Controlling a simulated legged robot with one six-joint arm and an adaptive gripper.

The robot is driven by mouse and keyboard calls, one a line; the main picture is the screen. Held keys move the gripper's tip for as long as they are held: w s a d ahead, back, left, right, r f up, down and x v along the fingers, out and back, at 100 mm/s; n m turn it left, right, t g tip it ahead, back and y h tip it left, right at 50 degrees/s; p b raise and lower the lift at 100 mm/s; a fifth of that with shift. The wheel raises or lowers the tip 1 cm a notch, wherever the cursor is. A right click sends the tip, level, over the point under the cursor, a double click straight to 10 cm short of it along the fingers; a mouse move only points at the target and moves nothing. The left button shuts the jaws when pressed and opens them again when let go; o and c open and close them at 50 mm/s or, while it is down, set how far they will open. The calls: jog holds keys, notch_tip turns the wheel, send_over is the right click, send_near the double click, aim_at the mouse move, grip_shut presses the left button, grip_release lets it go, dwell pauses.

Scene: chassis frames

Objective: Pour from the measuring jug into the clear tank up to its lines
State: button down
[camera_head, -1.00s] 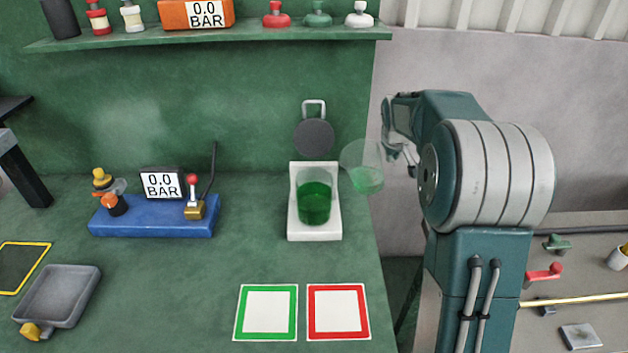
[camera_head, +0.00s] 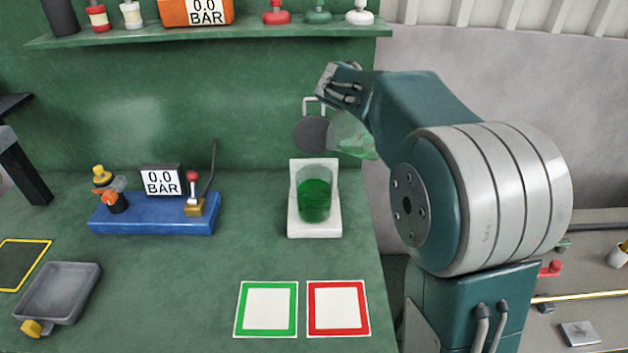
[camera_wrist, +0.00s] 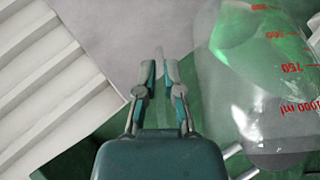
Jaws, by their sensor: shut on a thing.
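The clear tank (camera_head: 315,190) stands upright in a white holder (camera_head: 301,230) on the bench and holds green liquid. I cannot read its lines. My gripper (camera_head: 342,85) is up and to the right of the tank and is shut on the measuring jug. The clear jug (camera_head: 350,135) is tilted in the air, above and right of the tank, with some green liquid in it. No falling stream is clear. In the wrist view, the jug (camera_wrist: 265,100) shows red volume marks at the right, beside my gripper's fingers (camera_wrist: 160,75); the grip itself is not clear.
A dark round plate with a handle (camera_head: 313,133) is behind the tank. Green and red framed squares (camera_head: 287,333) lie in front. A blue gauge base (camera_head: 150,220) and a grey tray (camera_head: 60,290) are left. A shelf (camera_head: 210,40) with several items runs above.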

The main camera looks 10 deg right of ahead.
jog(key=shift+a+r+t+h+p, duration=0.25)
jog(key=shift+a+h+p, duration=0.2)
jog(key=shift+a+h, duration=0.3)
jog(key=shift+s+r+h, duration=0.1)
jog(key=shift+h, duration=0.15)
jog(key=shift+a+r+n+p, duration=0.25)
jog(key=shift+a+n+p, duration=0.05)
jog(key=shift+p, duration=0.45)
dwell(0.7)
jog(key=shift+d, duration=0.1)
jog(key=shift+d+f, duration=0.4)
jog(key=shift+d+f+m+y, duration=0.15)
jog(key=shift+d+m+y, duration=0.25)
jog(key=shift+d+y, duration=0.45)
jog(key=shift+w+d+f+g+y+b, duration=0.1)
jog(key=shift+d+f+g+y+b, duration=0.15)
jog(key=shift+f+y, duration=0.4)
jog(key=shift+w+d+f+g+y+b, duration=0.15)
jog(key=shift+f+g+y, duration=0.15)
jog(key=shift+f+y, duration=0.3)
jog(key=shift+f, duration=0.1)
